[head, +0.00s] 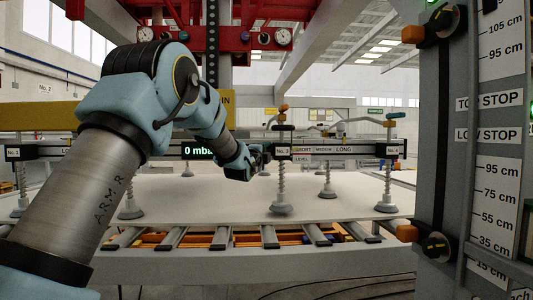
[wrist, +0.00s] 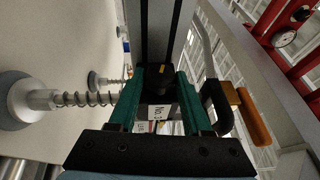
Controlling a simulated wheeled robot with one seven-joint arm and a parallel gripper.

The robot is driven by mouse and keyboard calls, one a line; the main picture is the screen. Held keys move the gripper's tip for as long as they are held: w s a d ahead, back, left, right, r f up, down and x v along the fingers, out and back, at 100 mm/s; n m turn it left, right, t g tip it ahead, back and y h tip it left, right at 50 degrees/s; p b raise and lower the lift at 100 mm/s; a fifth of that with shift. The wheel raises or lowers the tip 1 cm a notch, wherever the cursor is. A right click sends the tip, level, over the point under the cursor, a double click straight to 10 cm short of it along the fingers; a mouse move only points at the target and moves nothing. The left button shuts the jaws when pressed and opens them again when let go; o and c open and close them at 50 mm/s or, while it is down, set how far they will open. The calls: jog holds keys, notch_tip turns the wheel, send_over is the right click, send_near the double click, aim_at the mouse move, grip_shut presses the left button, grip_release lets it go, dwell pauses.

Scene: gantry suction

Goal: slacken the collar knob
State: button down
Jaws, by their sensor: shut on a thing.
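The collar knob (wrist: 160,72) is a dark block with a yellow mark, on the collar labelled No. 3 (head: 282,151) on the crossbeam. In the wrist view, my gripper (wrist: 158,88) has its two green fingers on either side of the knob, shut on it. In the head view, my gripper (head: 262,154) reaches the collar from the left and the knob is hidden behind it. Below this collar hangs a spring rod with a grey suction cup (head: 281,208), which also shows in the wrist view (wrist: 18,101).
An orange-handled lever (wrist: 253,116) stands close beside my right finger in the wrist view. The crossbeam (head: 335,150) carries other suction cups over a pale sheet (head: 180,190) on rollers. A scaled post (head: 440,150) stands at the right.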

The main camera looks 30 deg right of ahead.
jog(key=shift+r, duration=0.15)
jog(key=y+p, duration=0.1)
jog(key=p, duration=0.2)
jog(key=shift+r+n+g, duration=0.3)
jog(key=shift+g, duration=0.1)
jog(key=y+p, duration=0.1)
jog(key=p, duration=0.1)
jog(key=g+p, duration=0.1)
jog(key=p, duration=0.2)
jog(key=shift+r+n+g+y, duration=0.25)
jog(key=shift+n+g+y, duration=0.05)
jog(key=shift+n+y, duration=0.1)
jog(key=g+y+p, duration=0.1)
jog(key=p, duration=0.5)
jog(key=shift+w+n, duration=0.1)
jog(key=shift+n, duration=0.2)
jog(key=shift+g+p, duration=0.3)
jog(key=shift+p, duration=0.15)
jog(key=shift+f+p, duration=0.2)
jog(key=shift+p, duration=0.35)
jog(key=shift+c, duration=1.7)
grip_release()
